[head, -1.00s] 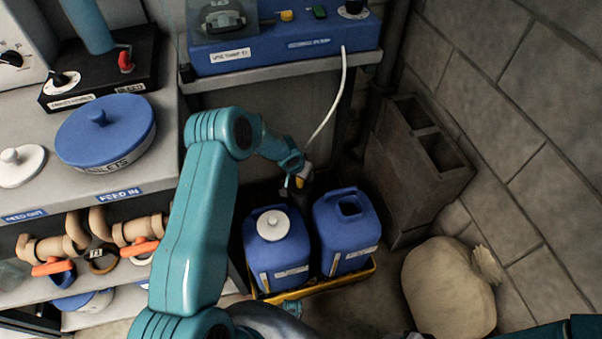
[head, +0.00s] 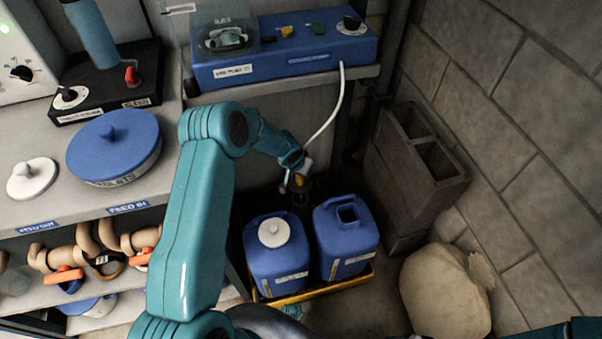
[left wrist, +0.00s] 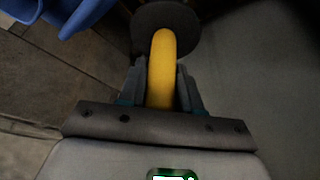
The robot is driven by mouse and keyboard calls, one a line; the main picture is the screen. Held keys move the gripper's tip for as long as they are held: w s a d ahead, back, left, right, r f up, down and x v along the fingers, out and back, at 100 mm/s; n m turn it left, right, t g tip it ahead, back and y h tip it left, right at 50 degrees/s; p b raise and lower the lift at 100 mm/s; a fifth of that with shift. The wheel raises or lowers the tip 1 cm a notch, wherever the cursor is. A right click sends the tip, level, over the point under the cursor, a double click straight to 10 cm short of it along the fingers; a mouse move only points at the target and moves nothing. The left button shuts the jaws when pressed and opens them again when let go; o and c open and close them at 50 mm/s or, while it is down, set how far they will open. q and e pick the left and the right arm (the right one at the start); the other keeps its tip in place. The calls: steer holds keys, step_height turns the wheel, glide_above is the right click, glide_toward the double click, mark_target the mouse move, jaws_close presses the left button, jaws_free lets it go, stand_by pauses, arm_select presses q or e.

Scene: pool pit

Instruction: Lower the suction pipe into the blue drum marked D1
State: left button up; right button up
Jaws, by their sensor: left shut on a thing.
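My left gripper (head: 297,177) is shut on the yellow grip of the suction pipe (head: 299,181), just behind the two blue drums. A thin white hose (head: 333,115) runs down from the blue pump unit to it. In the left wrist view the yellow grip (left wrist: 162,70) lies between both fingers, with a dark disc beyond it. The pipe's lower end is not clearly seen. The right drum (head: 345,236) has an open square mouth; the left drum (head: 278,262) has a white cap. Their labels are too small to read.
A yellow tray (head: 320,289) holds both drums. Grey hollow blocks (head: 405,175) and a pale sack (head: 445,290) stand to the right by the wall. The bench with the blue lidded pot (head: 115,150) and orange-handled valves is at the left.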

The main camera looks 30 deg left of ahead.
arm_select(q)
step_height(320, 180, up, 24)
steer(key=p, duration=1.2)
steer(key=shift+f+p, duration=0.25)
steer(key=shift+p, duration=0.1)
steer(key=shift+w+a, duration=0.1)
